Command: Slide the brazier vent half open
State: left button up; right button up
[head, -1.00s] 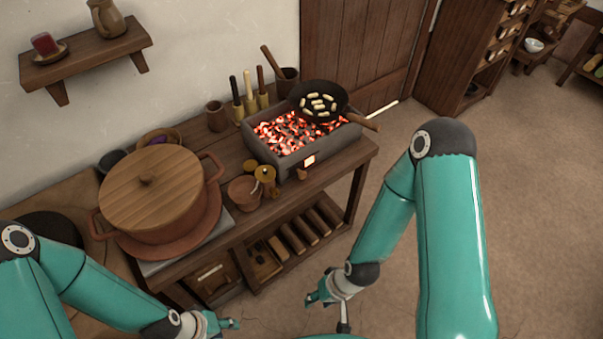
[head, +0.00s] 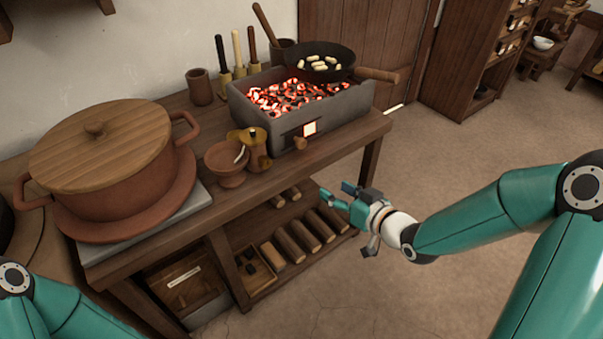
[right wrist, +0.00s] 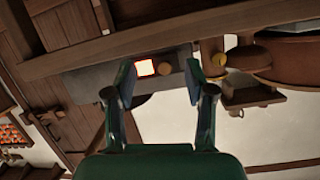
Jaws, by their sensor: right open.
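The brazier (head: 258,120) is a grey trough of glowing coals on the wooden bench. Its vent (head: 310,129) is on the front face and shows a small bright glowing opening. A round wooden knob (head: 299,143) sits just below and left of the glow. My right gripper (head: 336,192) is open and empty, in front of and below the vent, apart from it. In the right wrist view, the glowing vent (right wrist: 146,67) and the knob (right wrist: 165,69) appear between the spread fingers of my right gripper (right wrist: 161,78), farther off. My left gripper is out of view.
A pan (head: 322,62) sits over the coals, its handle sticking out right. A clay bowl (head: 228,165) and a brass pot (head: 256,148) stand left of the vent. The bench edge and lower shelf with several logs (head: 304,236) lie near my right gripper. The floor at right is clear.

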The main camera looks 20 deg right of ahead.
aim_at(303, 145)
pick_arm(q)
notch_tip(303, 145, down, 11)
jog(key=b, duration=0.8)
pick_arm(e)
jog(key=w+a+r+n+t, duration=0.1)
jog(key=w, duration=0.4)
jog(key=w+a+r+t+y, duration=0.1)
jog(key=w, duration=0.4)
jog(key=w+a+r+n+t, duration=0.1)
jog(key=w+a, duration=0.1)
jog(key=w, duration=0.3)
jog(key=shift+w+n+y, duration=0.15)
jog(key=shift+n+y, duration=0.15)
jog(key=shift+y, duration=0.1)
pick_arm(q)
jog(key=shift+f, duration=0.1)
pick_arm(e)
grip_shut()
jog(key=shift+r, duration=0.1)
